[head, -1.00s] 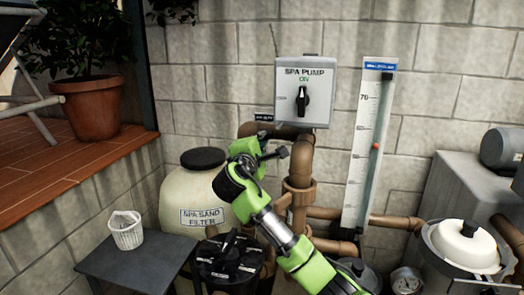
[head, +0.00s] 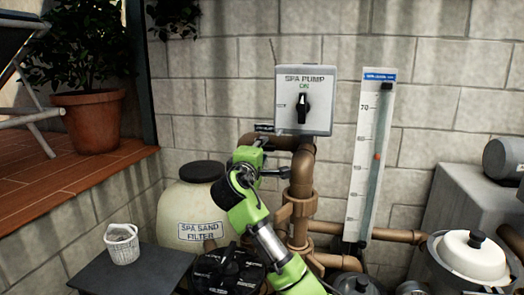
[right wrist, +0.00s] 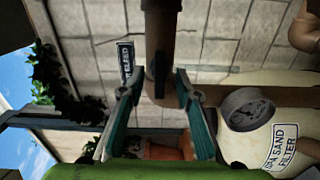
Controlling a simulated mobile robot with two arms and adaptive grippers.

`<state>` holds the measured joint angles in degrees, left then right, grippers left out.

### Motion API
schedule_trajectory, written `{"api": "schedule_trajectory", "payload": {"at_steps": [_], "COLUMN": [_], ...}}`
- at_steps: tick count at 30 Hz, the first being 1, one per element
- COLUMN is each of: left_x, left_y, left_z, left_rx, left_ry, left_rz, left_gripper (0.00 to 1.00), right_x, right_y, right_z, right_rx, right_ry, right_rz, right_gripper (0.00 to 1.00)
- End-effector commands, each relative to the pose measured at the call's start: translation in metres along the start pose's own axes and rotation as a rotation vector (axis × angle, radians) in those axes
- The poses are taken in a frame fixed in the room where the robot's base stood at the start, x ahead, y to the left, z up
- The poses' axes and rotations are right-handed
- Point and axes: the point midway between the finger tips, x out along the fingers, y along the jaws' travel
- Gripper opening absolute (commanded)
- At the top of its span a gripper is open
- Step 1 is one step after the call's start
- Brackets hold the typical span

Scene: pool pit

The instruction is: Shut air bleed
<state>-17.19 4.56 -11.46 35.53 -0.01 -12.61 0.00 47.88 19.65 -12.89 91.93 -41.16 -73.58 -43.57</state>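The air bleed label (head: 264,128) is a small dark plate on the brown pipe run under the spa pump box in the head view. In the right wrist view the label (right wrist: 126,62) shows turned sideways on the wall side. My right gripper (head: 268,165) is in front of the pipes, below the label, and hides part of them. In the right wrist view my right gripper (right wrist: 157,100) has its two teal fingers spread apart, with a brown pipe (right wrist: 160,35) beyond and between them. I cannot make out the bleed handle clearly or tell whether the fingers touch anything. My left gripper is out of view.
The spa pump switch box (head: 304,101) is on the wall above, reading ON. The sand filter tank (head: 194,212) stands left of my right arm, with a black valve top (head: 229,270) in front. A flow gauge (head: 369,150) stands right.

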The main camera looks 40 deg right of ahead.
Motion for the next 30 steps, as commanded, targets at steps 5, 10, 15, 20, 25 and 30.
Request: {"api": "schedule_trajectory", "payload": {"at_steps": [5, 10, 15, 20, 25, 30], "left_x": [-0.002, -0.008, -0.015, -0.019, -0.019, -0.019], "left_y": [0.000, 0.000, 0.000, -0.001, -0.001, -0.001], "left_z": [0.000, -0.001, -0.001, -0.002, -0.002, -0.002], "left_rx": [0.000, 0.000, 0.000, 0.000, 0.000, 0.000], "left_ry": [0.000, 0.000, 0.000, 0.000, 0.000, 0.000], "left_rz": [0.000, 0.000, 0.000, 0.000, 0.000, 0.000], "left_gripper": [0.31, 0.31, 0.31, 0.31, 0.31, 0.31], "right_x": [-0.004, -0.026, -0.050, -0.066, -0.071, -0.070], "right_y": [0.001, 0.001, 0.002, 0.001, 0.000, 0.000], "right_z": [0.000, -0.001, -0.001, -0.001, 0.000, 0.000], "right_rx": [-0.001, 0.000, 0.001, -0.001, -0.002, -0.002], "right_ry": [0.001, 0.003, 0.004, 0.002, 0.000, 0.000], "right_rz": [0.000, -0.001, 0.000, 0.000, 0.000, 0.000], "right_gripper": [0.31, 0.31, 0.31, 0.31, 0.31, 0.31]}}
